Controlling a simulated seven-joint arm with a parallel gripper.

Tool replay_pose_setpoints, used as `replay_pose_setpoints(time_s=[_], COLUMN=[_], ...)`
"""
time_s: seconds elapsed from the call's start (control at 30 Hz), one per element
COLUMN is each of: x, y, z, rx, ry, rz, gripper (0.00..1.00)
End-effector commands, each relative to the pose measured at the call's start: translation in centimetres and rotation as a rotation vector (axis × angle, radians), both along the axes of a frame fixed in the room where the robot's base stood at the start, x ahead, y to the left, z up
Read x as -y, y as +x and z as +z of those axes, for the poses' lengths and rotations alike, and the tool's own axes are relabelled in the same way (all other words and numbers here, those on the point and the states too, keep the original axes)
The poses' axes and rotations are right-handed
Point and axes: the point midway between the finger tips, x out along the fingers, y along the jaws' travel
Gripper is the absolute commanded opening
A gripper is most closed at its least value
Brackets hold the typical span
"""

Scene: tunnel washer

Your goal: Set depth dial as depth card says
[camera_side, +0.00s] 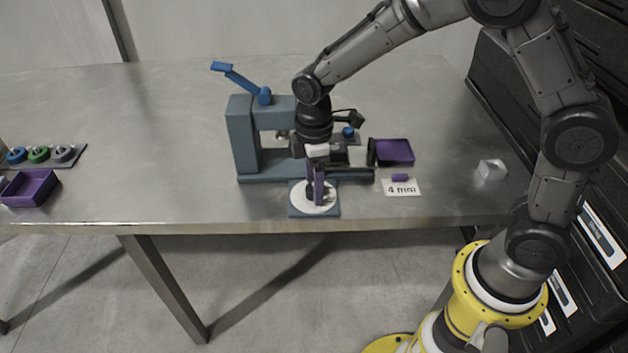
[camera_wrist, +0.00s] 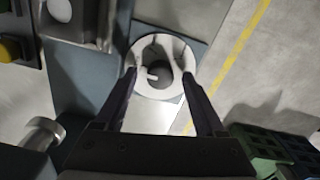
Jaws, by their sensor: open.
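The depth dial (camera_side: 299,204) is a round white disc on a blue-grey plate at the table's front edge. In the wrist view the dial (camera_wrist: 142,48) shows as a white ring with a dark round knob (camera_wrist: 157,59) and a small white pointer (camera_wrist: 149,75) at its middle. The depth card (camera_side: 401,189) lies right of it and reads "4 mm". My gripper (camera_side: 319,192) points down over the dial. In the wrist view its open fingers (camera_wrist: 159,74) stand on either side of the knob, apart from each other. Whether they touch the knob I cannot tell. The dial's scale marks are unreadable.
A blue-grey press (camera_side: 241,140) with a blue lever (camera_side: 238,79) stands behind the dial. A purple tray (camera_side: 395,151) and a white block (camera_side: 491,170) are to the right. At far left are another purple tray (camera_side: 28,188) and a rack of coloured rings (camera_side: 39,153).

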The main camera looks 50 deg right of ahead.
Motion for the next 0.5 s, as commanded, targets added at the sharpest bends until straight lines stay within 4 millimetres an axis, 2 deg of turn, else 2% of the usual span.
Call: replay_pose_setpoints(time_s=[0.13,0.27,0.5], x=[0.0,0.0,0.0], y=[0.0,0.1,0.1], z=[0.1,1.2,6.0], rx=[0.0,0.003,0.006], ry=[0.0,0.001,0.001], rz=[-0.001,-0.001,-0.001], gripper=[0.72,0.72,0.72])
